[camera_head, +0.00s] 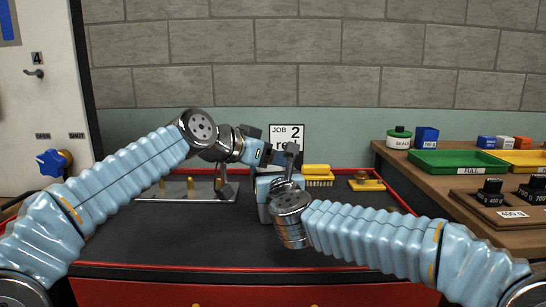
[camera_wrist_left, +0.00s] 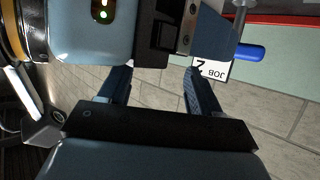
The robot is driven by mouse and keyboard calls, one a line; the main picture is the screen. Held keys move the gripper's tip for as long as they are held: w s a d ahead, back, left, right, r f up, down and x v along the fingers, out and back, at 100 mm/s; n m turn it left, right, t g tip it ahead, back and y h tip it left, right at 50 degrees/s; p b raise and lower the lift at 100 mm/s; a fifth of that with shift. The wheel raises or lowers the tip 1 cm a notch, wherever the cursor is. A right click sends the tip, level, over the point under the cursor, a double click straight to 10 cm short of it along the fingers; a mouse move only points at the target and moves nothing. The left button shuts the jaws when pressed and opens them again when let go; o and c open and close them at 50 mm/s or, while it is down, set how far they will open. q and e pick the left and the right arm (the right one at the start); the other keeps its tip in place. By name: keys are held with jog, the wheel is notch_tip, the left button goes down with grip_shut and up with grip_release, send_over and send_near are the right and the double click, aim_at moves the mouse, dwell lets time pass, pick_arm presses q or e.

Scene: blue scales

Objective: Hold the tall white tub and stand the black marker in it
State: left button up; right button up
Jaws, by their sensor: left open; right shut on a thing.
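My right gripper (camera_head: 290,158) is near the middle of the bench, beyond the bend of my right arm. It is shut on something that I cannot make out. My left gripper (camera_wrist_left: 158,88) is open in the left wrist view, its two dark fingers apart with nothing between them. In the head view my left wrist is left of the job card, close to my right gripper. I cannot make out the tall white tub or the black marker in either view; my arms hide part of the bench.
The dark bench top (camera_head: 150,235) has a red edge and is clear at front left. A metal plate (camera_head: 150,196) with brass pegs lies behind. A job card (camera_head: 287,133) stands at the back. Yellow items (camera_head: 318,170) lie right of it. A wooden side table (camera_head: 460,182) carries trays and weights.

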pick_arm(q)
jog(key=v, duration=1.1)
jog(key=shift+s+a, duration=0.25)
pick_arm(e)
jog(key=o, duration=1.1)
